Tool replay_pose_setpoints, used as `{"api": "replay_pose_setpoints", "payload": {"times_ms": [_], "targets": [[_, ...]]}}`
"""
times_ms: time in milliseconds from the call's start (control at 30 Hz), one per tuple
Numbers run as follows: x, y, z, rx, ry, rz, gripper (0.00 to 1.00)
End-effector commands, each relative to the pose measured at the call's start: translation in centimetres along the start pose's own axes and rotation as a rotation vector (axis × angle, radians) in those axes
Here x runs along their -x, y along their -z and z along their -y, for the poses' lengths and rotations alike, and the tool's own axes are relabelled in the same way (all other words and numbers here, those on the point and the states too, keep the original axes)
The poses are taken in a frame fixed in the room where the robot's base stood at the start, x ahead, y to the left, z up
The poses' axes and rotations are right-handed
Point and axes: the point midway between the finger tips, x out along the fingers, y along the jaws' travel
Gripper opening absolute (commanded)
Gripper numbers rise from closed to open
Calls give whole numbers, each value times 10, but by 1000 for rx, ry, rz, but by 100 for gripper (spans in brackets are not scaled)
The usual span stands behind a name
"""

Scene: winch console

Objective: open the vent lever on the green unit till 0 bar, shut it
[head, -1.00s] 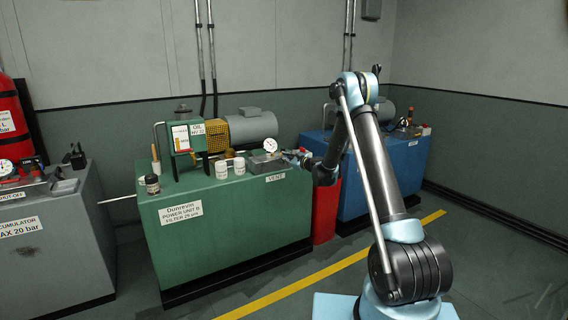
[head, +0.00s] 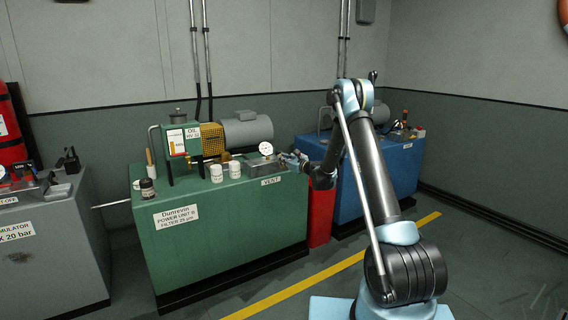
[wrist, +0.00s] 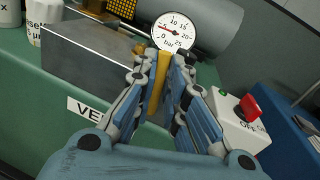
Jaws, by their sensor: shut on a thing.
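The green unit (head: 225,215) stands left of my arm, with a VENT label (head: 271,181) on its front upper edge. In the wrist view, a yellow lever (wrist: 160,72) stands between the fingers of my gripper (wrist: 165,62), which is shut on it. The lever stands beside a grey metal block (wrist: 90,62), and its lower end is partly hidden by my fingers. A round white gauge (wrist: 173,32) is just behind the lever. Its red needle points up and left, near the 5 mark.
A white switch box with a red knob (wrist: 248,106) sits close to the right of my fingers. White cups (head: 234,169) stand on the green top. A blue unit (head: 385,170) is behind on the right, a grey accumulator (head: 50,250) on the left.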

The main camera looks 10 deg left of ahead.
Motion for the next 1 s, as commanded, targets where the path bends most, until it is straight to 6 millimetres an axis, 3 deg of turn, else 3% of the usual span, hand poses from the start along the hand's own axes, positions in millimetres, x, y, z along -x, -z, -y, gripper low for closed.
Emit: {"api": "replay_pose_setpoints", "payload": {"times_ms": [100,133,200,233,667,1000], "targets": [[1,1,2,2,4,-2,0],[1,1,2,2,5,-2,14],[1,1,2,2,4,-2,30],[1,1,2,2,4,-2,32],[7,0,1,1,2,-1,32],[66,1,2,1,5,-2,32]]}}
